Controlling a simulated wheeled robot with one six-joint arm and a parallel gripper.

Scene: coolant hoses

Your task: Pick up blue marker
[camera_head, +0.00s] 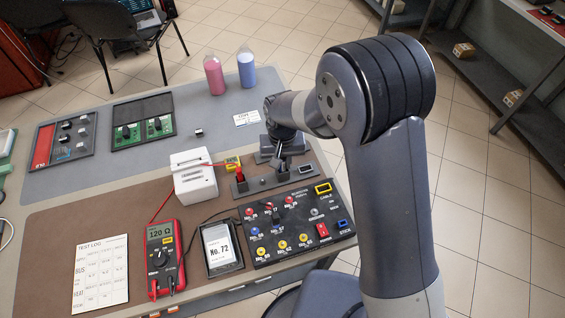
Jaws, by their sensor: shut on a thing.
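My gripper (281,166) is small in view above a grey rack (256,187) at the right side of the table, pointing down. It is shut on a small dark thing; the fingers and wrist hide most of it, and I cannot tell its colour. I cannot clearly make out a blue marker. A small blue-framed piece (342,223) sits at the right edge of the black test panel (290,258).
A white block-like device (193,175) stands left of the rack. A red multimeter (162,250), a display device (218,247) and a test log sheet (101,262) lie in front. Pink (213,76) and blue (246,68) bottles stand at the back. The grey mat's middle is mostly clear.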

